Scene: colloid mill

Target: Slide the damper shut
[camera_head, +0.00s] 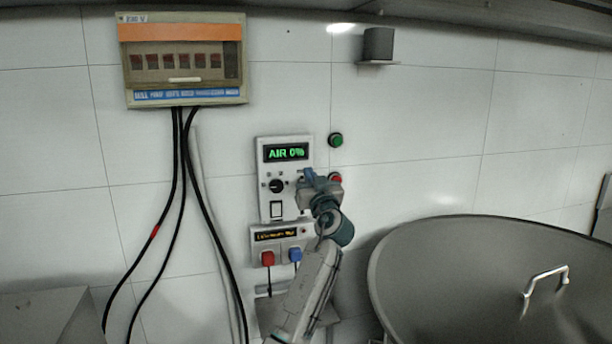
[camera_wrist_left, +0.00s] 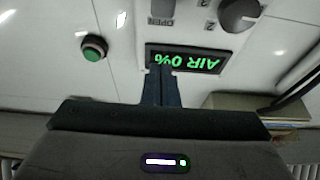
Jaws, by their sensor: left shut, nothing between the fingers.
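The white control panel (camera_head: 264,206) hangs on the tiled wall with a green readout (camera_head: 285,153) showing AIR 0%. The readout also shows upside down in the left wrist view (camera_wrist_left: 198,60). A black knob (camera_head: 277,186) and a rocker switch (camera_head: 277,210) sit below it. I cannot make out the damper's slider; the gripper and wrist cover the panel's right side. My left gripper (camera_head: 308,176) is at the panel's right edge, shut and empty. In the wrist view its blue fingers (camera_wrist_left: 162,86) are together, overlapping the readout's edge; contact cannot be told. An OPEN label (camera_wrist_left: 160,21) shows nearby.
A green button (camera_head: 336,139) and a partly hidden red button (camera_head: 336,178) are right of the panel. A lower unit (camera_head: 258,246) has a red plug (camera_head: 267,258) and a blue plug (camera_head: 295,255). A large metal vessel (camera_head: 440,270) fills the lower right.

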